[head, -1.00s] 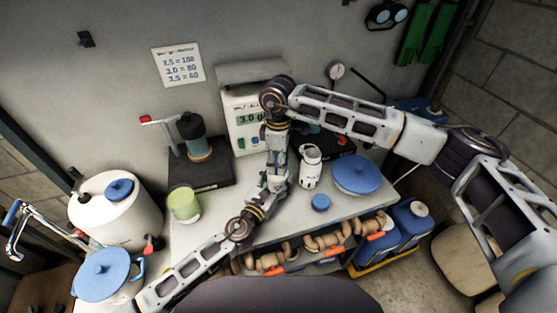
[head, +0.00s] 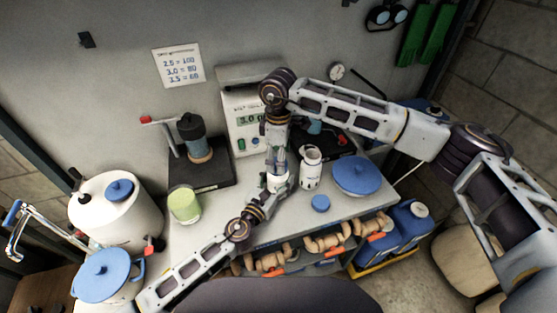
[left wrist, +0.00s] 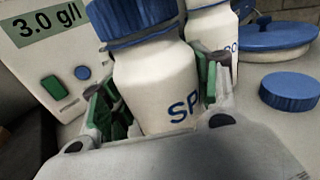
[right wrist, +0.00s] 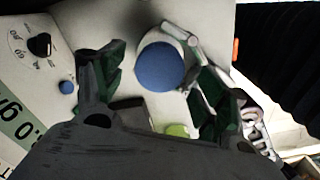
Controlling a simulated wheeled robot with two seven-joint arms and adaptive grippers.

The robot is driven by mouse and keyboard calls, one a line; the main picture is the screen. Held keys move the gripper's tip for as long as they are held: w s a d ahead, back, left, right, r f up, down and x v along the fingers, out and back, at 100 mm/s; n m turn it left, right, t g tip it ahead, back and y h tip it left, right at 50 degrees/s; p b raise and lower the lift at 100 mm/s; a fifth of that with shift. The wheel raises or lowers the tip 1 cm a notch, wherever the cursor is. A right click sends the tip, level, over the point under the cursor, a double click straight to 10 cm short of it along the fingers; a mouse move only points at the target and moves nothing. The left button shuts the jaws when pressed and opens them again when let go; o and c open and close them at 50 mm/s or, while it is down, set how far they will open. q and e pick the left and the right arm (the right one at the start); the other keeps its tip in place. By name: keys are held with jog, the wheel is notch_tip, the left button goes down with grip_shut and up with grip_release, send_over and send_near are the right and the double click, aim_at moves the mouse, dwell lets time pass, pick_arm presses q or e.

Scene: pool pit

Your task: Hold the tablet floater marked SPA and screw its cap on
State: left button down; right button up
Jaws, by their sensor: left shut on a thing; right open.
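The white floater marked SP, its last letter hidden (left wrist: 155,92), stands between the green pads of my left gripper (left wrist: 155,110), which is shut on it. A blue cap (left wrist: 130,18) sits on its top; I cannot tell how tightly. The right wrist view shows the cap (right wrist: 160,68) from above, between the spread fingers of my right gripper (right wrist: 155,75). My right gripper is open; contact with the cap is not clear. In the head view the floater (head: 275,182) is partly hidden by both grippers, above the bench's middle.
A second white bottle (head: 311,168), open-topped, stands close to the right of the floater. A loose blue cap (head: 320,203) and blue-lidded pan (head: 357,176) lie further right. A meter reading 3.0 (head: 245,122) stands behind. A green cup (head: 184,204) is at left.

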jog(key=shift+r, duration=1.25)
jog(key=shift+r, duration=0.1)
jog(key=shift+c, duration=0.4)
